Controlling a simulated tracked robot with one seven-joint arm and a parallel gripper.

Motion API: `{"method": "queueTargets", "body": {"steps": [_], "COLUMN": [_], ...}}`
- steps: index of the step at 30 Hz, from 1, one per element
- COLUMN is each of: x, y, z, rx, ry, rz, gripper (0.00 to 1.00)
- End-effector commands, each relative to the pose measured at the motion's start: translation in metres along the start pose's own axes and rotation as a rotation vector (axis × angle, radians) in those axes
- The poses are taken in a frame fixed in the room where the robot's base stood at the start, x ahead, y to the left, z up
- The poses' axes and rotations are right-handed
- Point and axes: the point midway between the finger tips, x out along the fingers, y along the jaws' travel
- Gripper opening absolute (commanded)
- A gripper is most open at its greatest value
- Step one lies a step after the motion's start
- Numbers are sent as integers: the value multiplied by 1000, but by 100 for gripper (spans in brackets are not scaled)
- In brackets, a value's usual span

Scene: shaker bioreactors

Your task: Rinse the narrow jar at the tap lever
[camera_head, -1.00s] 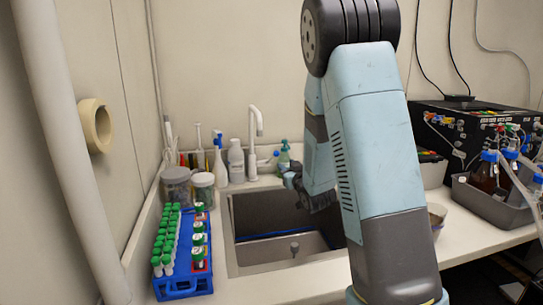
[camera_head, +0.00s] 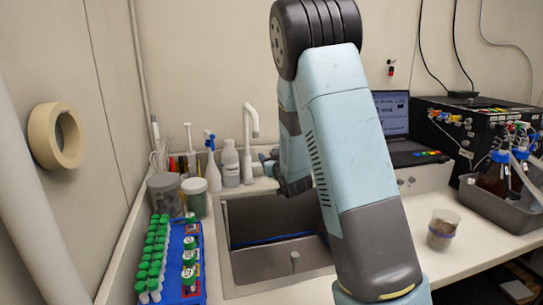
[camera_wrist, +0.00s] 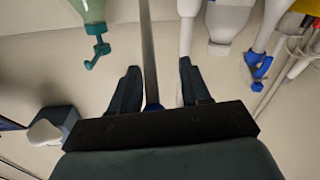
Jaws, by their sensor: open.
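The white tap (camera_head: 248,135) stands behind the sink (camera_head: 265,264) in the head view. I cannot make out its lever for certain. Two lidded jars stand left of the sink: a wider grey one (camera_head: 164,193) and a narrower, greenish one (camera_head: 194,199). A clear cup with brown contents (camera_head: 443,229) stands on the right counter. I cannot tell for sure which is the narrow jar. My gripper (camera_wrist: 157,82) is open and empty in the wrist view. A grey bar with a blue end (camera_wrist: 150,55) shows between its fingers; contact is not clear.
White bottles (camera_head: 230,163) stand beside the tap. A green bottle (camera_wrist: 92,12) shows in the wrist view. A blue rack of green-capped tubes (camera_head: 188,240) lies left of the sink. A laptop (camera_head: 395,120), a black box (camera_head: 465,130) and a bottle tray (camera_head: 490,200) stand at right.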

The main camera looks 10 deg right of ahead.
Motion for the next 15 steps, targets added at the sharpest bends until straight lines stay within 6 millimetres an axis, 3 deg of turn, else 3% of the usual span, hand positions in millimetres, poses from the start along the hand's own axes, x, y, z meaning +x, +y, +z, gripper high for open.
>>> {"method": "queueTargets", "body": {"steps": [10, 15], "x": [-1, -1], "y": [16, 20], "z": [3, 4], "rx": [0, 0], "ry": [-5, -5], "rz": [21, 26], "gripper": [39, 23]}}
